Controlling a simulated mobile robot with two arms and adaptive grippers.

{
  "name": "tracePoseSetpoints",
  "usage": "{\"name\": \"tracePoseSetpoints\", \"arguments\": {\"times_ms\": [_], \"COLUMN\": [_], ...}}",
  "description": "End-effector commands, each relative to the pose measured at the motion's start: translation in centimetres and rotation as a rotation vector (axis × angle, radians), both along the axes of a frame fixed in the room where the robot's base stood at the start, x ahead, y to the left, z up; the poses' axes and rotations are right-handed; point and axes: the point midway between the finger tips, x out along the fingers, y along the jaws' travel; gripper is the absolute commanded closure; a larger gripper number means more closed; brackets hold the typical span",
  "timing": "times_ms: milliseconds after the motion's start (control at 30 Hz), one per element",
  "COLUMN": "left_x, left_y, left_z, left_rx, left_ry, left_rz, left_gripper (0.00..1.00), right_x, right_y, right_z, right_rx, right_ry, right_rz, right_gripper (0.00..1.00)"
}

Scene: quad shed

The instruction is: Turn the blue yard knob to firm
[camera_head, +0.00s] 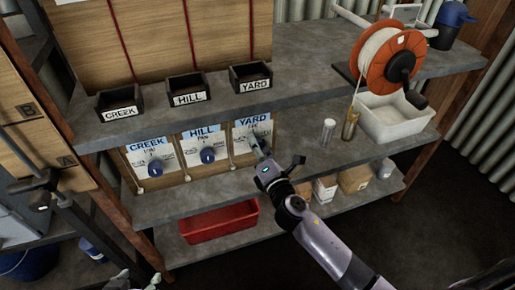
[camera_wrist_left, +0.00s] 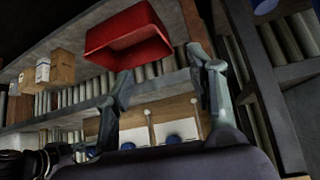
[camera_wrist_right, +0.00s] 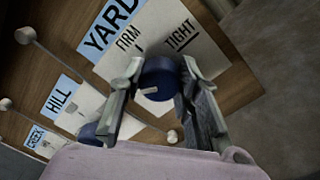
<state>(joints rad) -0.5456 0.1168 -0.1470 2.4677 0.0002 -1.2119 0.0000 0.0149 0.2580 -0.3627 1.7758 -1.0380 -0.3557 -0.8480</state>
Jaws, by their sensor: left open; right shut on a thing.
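The blue yard knob (camera_wrist_right: 158,75) sits on the white panel marked YARD, below the words FIRM (camera_wrist_right: 128,38) and TIGHT (camera_wrist_right: 180,35). In the right wrist view my right gripper (camera_wrist_right: 160,68) has one finger on each side of it and is shut on it. A pale mark on the knob points to the lower left of that picture. In the head view the right gripper (camera_head: 259,153) covers the knob below the YARD panel top (camera_head: 252,124). My left gripper (camera_wrist_left: 165,72) is open and empty in its wrist view, with the shelf beyond.
The hill knob (camera_head: 207,155) and creek knob (camera_head: 155,167) are left of the yard panel. Three labelled black trays stand above. A red bin (camera_head: 212,232) is on the lower shelf. A clear bottle (camera_head: 327,132) and an orange reel (camera_head: 393,58) stand to the right.

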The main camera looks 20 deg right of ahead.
Motion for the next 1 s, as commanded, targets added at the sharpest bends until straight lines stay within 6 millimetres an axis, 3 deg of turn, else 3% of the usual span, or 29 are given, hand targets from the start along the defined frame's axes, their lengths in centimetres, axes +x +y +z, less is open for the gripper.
{"name": "tracePoseSetpoints", "arguments": {"times_ms": [200,467,667,1000], "left_x": [2.3,3.5,3.3,1.3], "left_y": [-0.8,-1.3,-1.2,-0.4], "left_z": [1.4,2.5,2.4,0.9], "left_rx": [-0.028,-0.045,-0.041,-0.015], "left_ry": [-0.132,-0.205,-0.192,-0.072], "left_rz": [-0.01,-0.015,-0.014,-0.006], "left_gripper": [0.49,0.49,0.49,0.49], "right_x": [0.0,0.0,0.0,0.0], "right_y": [0.0,0.0,0.0,0.0], "right_z": [-0.2,-0.2,-0.1,-0.2], "right_rx": [0.209,0.457,0.642,0.886], "right_ry": [0.009,0.018,0.024,0.033], "right_rz": [-0.002,-0.003,-0.002,-0.003], "right_gripper": [0.97,0.97,0.97,0.97]}}
